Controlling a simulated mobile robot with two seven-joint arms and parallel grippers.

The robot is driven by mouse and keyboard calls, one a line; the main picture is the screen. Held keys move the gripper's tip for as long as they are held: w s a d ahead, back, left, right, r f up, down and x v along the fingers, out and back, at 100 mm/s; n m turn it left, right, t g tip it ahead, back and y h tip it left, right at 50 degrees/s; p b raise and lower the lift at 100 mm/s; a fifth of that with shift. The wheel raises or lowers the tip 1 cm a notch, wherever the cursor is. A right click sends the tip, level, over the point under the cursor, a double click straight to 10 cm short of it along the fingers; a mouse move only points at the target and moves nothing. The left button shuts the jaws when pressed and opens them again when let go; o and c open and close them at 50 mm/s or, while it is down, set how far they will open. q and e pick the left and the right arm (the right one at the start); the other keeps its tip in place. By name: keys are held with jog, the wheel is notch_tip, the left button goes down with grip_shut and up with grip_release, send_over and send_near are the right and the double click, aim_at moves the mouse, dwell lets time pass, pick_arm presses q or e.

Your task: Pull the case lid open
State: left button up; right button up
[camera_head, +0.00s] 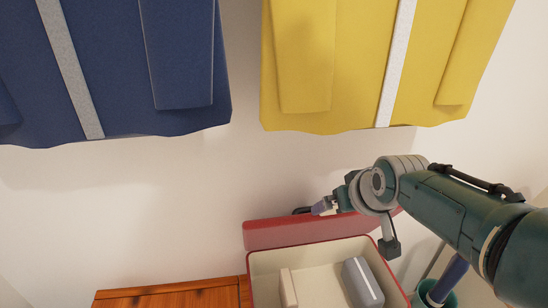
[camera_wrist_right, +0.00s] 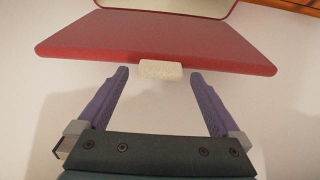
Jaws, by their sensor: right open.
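The case (camera_head: 262,285) is at the bottom centre of the head view, with a red rim and a cream interior. Its red lid (camera_head: 320,231) stands raised along the back edge, so the inside shows. In the right wrist view the lid (camera_wrist_right: 150,42) is a wide red panel with a small pale tab (camera_wrist_right: 160,69) on its near edge. My right gripper (camera_head: 318,208) is just behind the lid's upper edge. Its purple fingers (camera_wrist_right: 159,75) are open, one on each side of the tab, with visible gaps. My left gripper is not in view.
A grey block (camera_head: 362,282) and a cream block (camera_head: 288,288) lie in the case. A wooden top (camera_head: 170,297) is at left. A blue jacket (camera_head: 110,70) and a yellow jacket (camera_head: 350,60) hang above. A teal container (camera_head: 422,296) stands at lower right.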

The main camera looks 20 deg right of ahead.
jog(key=p+v, duration=0.6)
jog(key=v, duration=0.3)
jog(key=shift+r, duration=0.15)
jog(key=s+a+r+n+g+y+p, duration=0.1)
jog(key=s+a+r+n, duration=0.2)
jog(key=s, duration=0.4)
jog(key=s+a+r+g+p, duration=0.1)
jog(key=s+a+r+g, duration=0.15)
jog(key=s+r, duration=0.35)
jog(key=s+a+r+n+g+y+p, duration=0.1)
jog(key=s+a+r+n, duration=0.2)
jog(key=s, duration=0.5)
notch_tip(320, 180, up, 38)
jog(key=s+a+m+p, duration=0.1)
jog(key=p, duration=3.7)
jog(key=shift+a, duration=0.3)
